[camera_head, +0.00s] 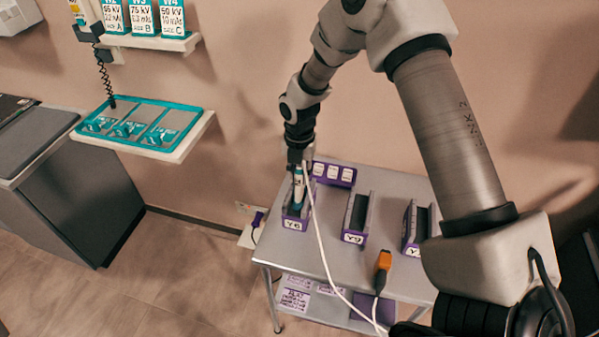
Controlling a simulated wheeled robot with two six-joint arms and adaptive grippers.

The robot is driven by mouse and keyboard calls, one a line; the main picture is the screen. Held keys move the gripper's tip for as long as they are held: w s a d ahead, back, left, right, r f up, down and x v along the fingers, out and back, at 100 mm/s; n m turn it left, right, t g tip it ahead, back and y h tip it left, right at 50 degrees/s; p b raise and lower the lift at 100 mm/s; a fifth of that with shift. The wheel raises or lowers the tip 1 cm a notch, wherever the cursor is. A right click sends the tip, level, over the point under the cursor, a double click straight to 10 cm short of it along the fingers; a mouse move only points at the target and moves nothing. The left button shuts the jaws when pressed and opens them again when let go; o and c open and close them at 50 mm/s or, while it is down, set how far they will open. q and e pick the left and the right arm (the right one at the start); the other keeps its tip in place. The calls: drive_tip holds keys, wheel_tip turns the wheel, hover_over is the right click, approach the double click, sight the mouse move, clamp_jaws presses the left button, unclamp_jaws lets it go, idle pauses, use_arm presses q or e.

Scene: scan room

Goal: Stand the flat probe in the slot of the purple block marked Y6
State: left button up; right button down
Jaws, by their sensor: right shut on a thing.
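My right gripper (299,160) is shut on the flat probe (298,188), a white and dark teal piece with a white cable. The probe is upright over the purple block marked Y6 (294,224), at the left of the metal table. Its lower end is at the block's slot. I cannot tell from here whether it rests on the slot's bottom. The gripper is above the block, and its fingers are small and partly hidden. My left gripper is not in view.
The purple block Y9 (353,237) and a third block (411,233) stand to the right on the metal table (325,250). A purple labelled holder (334,174) is behind. An orange connector (383,261) is near the front. The white cable hangs across the table's front.

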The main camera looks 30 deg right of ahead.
drive_tip(key=c, duration=0.9)
unclamp_jaws()
wheel_tip(320, 180, up, 12)
drive_tip(key=shift+r, duration=0.1)
